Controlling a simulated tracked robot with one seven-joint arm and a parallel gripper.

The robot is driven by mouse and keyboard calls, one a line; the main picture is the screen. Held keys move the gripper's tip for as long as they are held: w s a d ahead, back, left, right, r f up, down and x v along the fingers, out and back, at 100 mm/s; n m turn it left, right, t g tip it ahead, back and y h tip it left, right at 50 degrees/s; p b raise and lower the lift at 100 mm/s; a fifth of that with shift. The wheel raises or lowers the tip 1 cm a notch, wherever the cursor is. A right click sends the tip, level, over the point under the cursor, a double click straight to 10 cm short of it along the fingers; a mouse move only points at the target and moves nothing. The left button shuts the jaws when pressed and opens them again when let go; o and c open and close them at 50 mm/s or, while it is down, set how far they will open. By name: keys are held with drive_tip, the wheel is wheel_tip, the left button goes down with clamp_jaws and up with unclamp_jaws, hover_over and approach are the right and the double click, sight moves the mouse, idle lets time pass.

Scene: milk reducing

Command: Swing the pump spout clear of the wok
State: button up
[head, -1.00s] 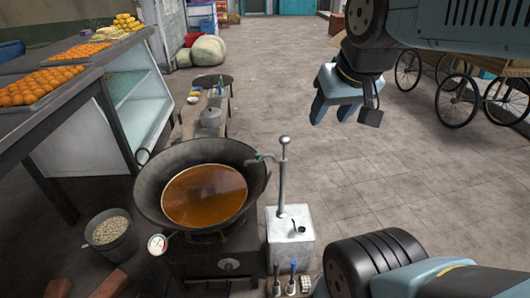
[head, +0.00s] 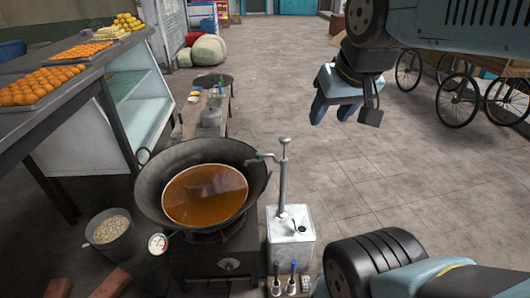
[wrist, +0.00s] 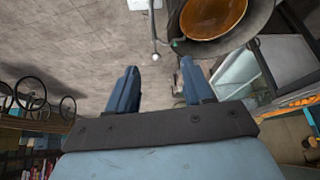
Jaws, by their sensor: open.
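The pump is a white box (head: 290,240) with an upright metal column (head: 283,180) on it. Its thin spout (head: 265,156), with a green part, points left from near the column's top and reaches over the right rim of the dark wok (head: 149,190). The wok holds orange-brown liquid (head: 205,195). My gripper (head: 332,112) is open and empty, in the air to the right of the column, apart from it. In the wrist view, the column (wrist: 152,25) and the spout's green part (wrist: 174,43) show beyond my open fingers (wrist: 159,67), and the wok (wrist: 254,30) lies at upper right.
The wok sits on a dark stove (head: 215,262) with a round dial gauge (head: 157,243) at its left. A bucket (head: 110,236) stands further left, and a counter with food trays (head: 52,85) beyond. Open paved floor (head: 370,180) lies right of the pump. A wheeled cart (head: 455,85) stands at far right.

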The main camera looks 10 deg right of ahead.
drive_tip(key=w+a+r+m+g, duration=0.2)
drive_tip(key=w+m, duration=0.1)
drive_tip(key=w, duration=1.2)
drive_tip(key=w+f+m+g+y, duration=0.1)
drive_tip(key=w+f+m, duration=0.1)
drive_tip(key=w+f, duration=0.45)
drive_tip(key=w+f+m+g, duration=0.1)
drive_tip(key=w+f+g, duration=0.15)
drive_tip(key=w, duration=0.75)
drive_tip(key=w+f+m+g+y, duration=0.1)
drive_tip(key=w+f+m, duration=0.1)
drive_tip(key=w+f, duration=0.45)
drive_tip(key=w+d+f+m+g+y, duration=0.1)
drive_tip(key=w+f, duration=0.4)
drive_tip(key=f, duration=0.3)
drive_tip(key=w+f+m+g+y, duration=0.1)
drive_tip(key=w+f+m, duration=0.1)
drive_tip(key=w+f, duration=0.5)
drive_tip(key=x, duration=1.4)
drive_tip(key=shift+s+d+f, duration=0.25)
drive_tip(key=shift+s+d, duration=0.05)
drive_tip(key=shift+s, duration=0.1)
drive_tip(key=shift+d, duration=0.1)
clamp_jaws()
